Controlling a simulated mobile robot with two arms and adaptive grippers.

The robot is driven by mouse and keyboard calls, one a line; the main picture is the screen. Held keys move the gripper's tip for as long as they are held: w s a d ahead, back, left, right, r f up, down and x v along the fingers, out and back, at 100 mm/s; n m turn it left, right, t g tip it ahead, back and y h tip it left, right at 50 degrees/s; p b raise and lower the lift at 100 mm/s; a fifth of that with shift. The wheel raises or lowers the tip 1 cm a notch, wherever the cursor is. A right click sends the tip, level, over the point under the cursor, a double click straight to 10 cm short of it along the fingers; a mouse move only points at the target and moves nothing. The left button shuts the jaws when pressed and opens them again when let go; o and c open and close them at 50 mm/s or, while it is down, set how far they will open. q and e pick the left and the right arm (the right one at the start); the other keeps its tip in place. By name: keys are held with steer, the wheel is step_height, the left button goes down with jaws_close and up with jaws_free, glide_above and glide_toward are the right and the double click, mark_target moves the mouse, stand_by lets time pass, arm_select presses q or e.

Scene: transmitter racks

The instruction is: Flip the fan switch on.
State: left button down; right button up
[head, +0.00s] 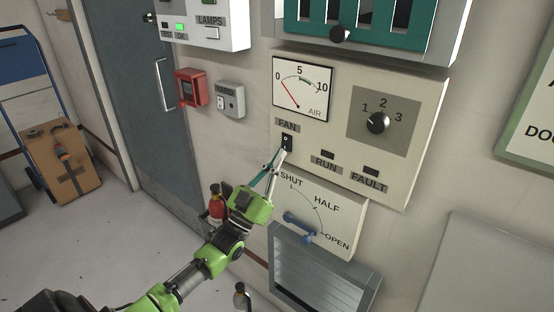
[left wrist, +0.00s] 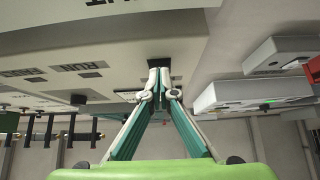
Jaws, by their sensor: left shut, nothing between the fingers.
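The fan switch (head: 287,141) is a small black rocker below the FAN label (head: 286,126) on the beige panel (head: 425,120). My left gripper (head: 282,152) is shut and empty, its fingertips at the lower edge of the switch. In the left wrist view, the shut fingertips (left wrist: 159,74) point at the dark switch (left wrist: 158,62) and partly cover it. I cannot tell whether they touch it or which way the rocker is tipped. The AIR gauge (head: 302,88) needle rests low, near 0. The RUN lamp (head: 328,155) and FAULT lamp (head: 371,171) look dark. My right gripper is not in view.
A rotary knob (head: 378,122) marked 1 to 3 sits right of the gauge. Below are a blue damper handle (head: 299,226) and a louvred grille (head: 320,278). A YARD switch box (head: 229,99) and a red call box (head: 191,88) are to the left.

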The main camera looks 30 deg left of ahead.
arm_select(q)
steer(key=shift+w+f+b, duration=0.25)
steer(key=shift+w+b, duration=0.05)
steer(key=shift+b, duration=0.2)
steer(key=shift+w+r, duration=0.1)
steer(key=shift+w, duration=0.05)
steer(key=v, duration=1.2)
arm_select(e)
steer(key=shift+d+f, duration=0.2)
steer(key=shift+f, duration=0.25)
